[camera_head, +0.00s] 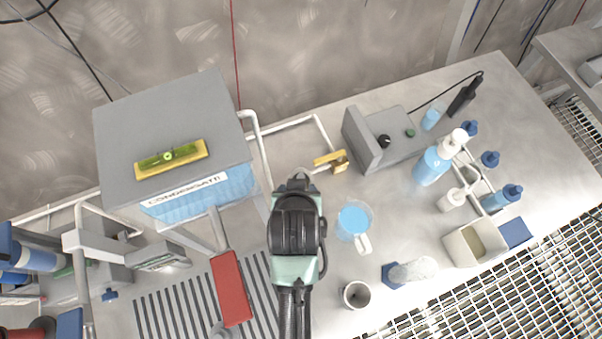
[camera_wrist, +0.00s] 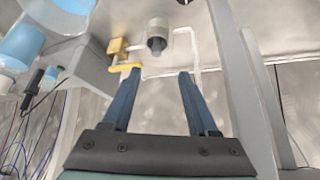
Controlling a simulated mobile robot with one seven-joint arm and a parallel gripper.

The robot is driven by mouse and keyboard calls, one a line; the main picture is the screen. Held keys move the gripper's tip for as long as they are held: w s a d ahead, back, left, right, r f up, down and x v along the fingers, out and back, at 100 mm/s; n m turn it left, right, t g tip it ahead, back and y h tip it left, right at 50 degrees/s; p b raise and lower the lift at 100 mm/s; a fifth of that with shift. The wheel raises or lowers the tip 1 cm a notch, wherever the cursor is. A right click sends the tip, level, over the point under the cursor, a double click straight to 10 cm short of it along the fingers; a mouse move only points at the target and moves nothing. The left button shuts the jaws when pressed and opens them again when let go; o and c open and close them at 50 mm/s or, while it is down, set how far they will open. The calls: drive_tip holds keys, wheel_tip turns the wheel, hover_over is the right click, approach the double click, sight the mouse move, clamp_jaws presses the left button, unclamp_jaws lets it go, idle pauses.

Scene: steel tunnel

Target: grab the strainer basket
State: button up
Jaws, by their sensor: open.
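In the wrist view, a short pale cylinder with a dark core (camera_wrist: 158,36) sits beyond my fingertips, roughly in line with the gap between them. It may be the strainer basket in its holder, but blur keeps me from being sure. My gripper (camera_wrist: 160,73) is open, with two blue fingers apart and nothing between them. In the head view my gripper (camera_head: 298,184) is over the bench beside the white pipe, and its fingers are mostly hidden. A pale ring (camera_head: 303,173) shows just past it. A yellow valve (camera_head: 331,160) is close by on the right.
A beaker of blue liquid (camera_head: 352,222) stands right of my arm, with a grey cup (camera_head: 356,294) nearer. A grey box with a dial (camera_head: 385,140) is behind. The grey cabinet (camera_head: 170,110) and red-handled object (camera_head: 230,288) are left. Bottles (camera_head: 432,165) stand at right.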

sight(301, 177)
drive_tip(key=shift+d+p+x, duration=0.2)
drive_tip(key=shift+p+x, duration=0.05)
drive_tip(key=shift+x, duration=2.25)
drive_tip(key=shift+d+p+x, duration=0.2)
drive_tip(key=shift+x, duration=2.25)
drive_tip(key=shift+w+f, duration=0.5)
drive_tip(key=shift+f, duration=0.05)
clamp_jaws()
